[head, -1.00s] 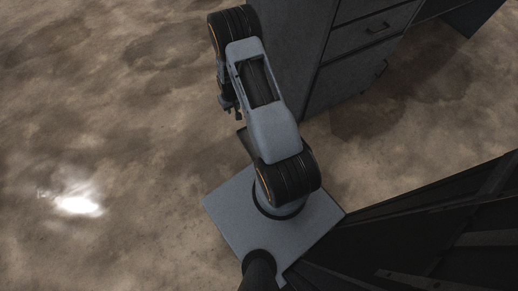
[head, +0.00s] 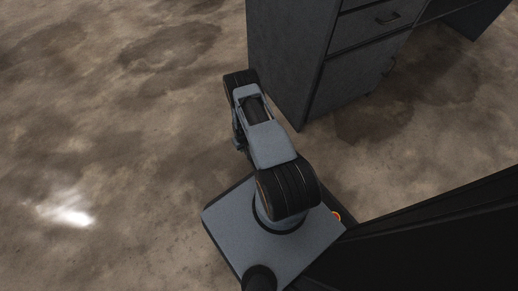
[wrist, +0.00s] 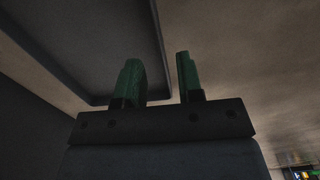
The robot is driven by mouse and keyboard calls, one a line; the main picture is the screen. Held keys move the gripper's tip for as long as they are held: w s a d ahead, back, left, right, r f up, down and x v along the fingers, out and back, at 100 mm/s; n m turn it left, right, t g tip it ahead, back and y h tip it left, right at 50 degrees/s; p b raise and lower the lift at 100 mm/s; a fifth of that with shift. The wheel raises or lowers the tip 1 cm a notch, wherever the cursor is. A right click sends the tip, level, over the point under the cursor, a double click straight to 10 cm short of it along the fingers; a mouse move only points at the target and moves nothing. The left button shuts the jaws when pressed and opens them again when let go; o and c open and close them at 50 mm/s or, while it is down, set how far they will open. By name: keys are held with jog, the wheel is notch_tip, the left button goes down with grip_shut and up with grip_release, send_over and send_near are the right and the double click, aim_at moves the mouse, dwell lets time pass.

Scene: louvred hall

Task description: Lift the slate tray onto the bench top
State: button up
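In the wrist view, a dark grey, shallow panel with a raised rim and rounded corner (wrist: 85,40) fills the upper left; it looks like the slate tray. My gripper (wrist: 160,78) has two green fingers spread apart. The left finger overlaps the panel and the right one shows against the brown floor; I cannot tell whether they touch it. In the head view the gripper is mostly hidden beneath my arm, and no tray can be made out. A dark grey drawer unit (head: 340,82), probably part of the bench, stands at the top right; its top is outside the view.
Brown stained floor (head: 120,130) is clear on the left. A black slatted structure (head: 440,230) rises close by at the lower right. A dark leg or panel (head: 478,18) stands at the far top right, with open floor before it.

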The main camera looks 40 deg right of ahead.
jog(key=shift+s+f+b, duration=0.1)
jog(key=shift+f+b, duration=1.7)
jog(key=shift+f, duration=1.1)
jog(key=shift+c, duration=0.5)
grip_shut()
jog(key=shift+r, duration=0.1)
